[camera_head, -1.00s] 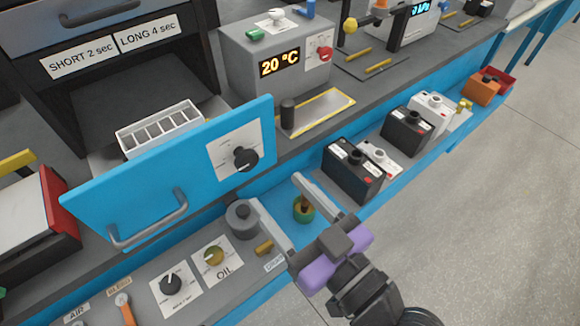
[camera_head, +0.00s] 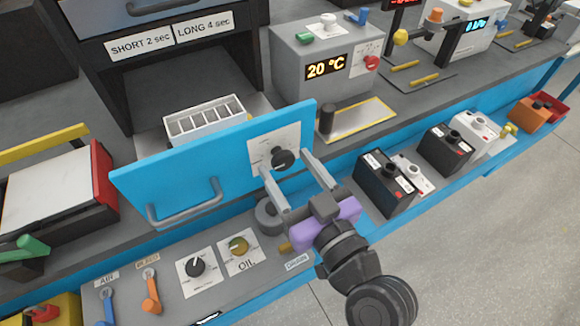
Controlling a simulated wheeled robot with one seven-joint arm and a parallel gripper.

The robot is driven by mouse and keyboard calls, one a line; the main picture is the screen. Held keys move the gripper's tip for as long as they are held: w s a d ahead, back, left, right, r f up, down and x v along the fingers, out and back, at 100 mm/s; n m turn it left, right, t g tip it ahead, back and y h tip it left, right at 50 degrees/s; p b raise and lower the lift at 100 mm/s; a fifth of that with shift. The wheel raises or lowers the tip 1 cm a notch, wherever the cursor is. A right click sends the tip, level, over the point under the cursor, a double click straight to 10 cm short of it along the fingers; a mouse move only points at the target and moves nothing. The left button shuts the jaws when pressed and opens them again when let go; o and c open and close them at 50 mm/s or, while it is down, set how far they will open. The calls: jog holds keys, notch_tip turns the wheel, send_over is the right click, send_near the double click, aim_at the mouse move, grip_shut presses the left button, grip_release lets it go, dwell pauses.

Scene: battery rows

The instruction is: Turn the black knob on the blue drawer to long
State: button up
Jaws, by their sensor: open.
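The blue drawer (camera_head: 200,172) stands pulled out, its flat front facing me, with a grey bar handle (camera_head: 186,208) low on its left part. The black knob (camera_head: 282,159) sits on a white dial plate (camera_head: 262,149) at the right end of the drawer front. The plate's markings are too small to read. My gripper (camera_head: 286,170) is open, its two grey fingers pointing at the drawer front. The fingertips lie just below and on either side of the knob in the picture. I cannot tell whether they touch it.
A white slotted tray (camera_head: 204,120) sits in the drawer. Below are a grey round part (camera_head: 267,214) and a panel with another black knob (camera_head: 196,266) and a yellow knob (camera_head: 238,245). Black batteries (camera_head: 385,180) stand to the right on the blue shelf. Grey floor lies clear at lower right.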

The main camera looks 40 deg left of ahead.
grip_shut()
jog(key=shift+m, duration=0.3)
jog(key=m+p, duration=0.2)
jog(key=m, duration=0.4)
jog(key=shift+r, duration=0.1)
jog(key=m+p, duration=0.2)
jog(key=m, duration=0.3)
jog(key=shift+m+p, duration=0.3)
dwell(0.4)
grip_release()
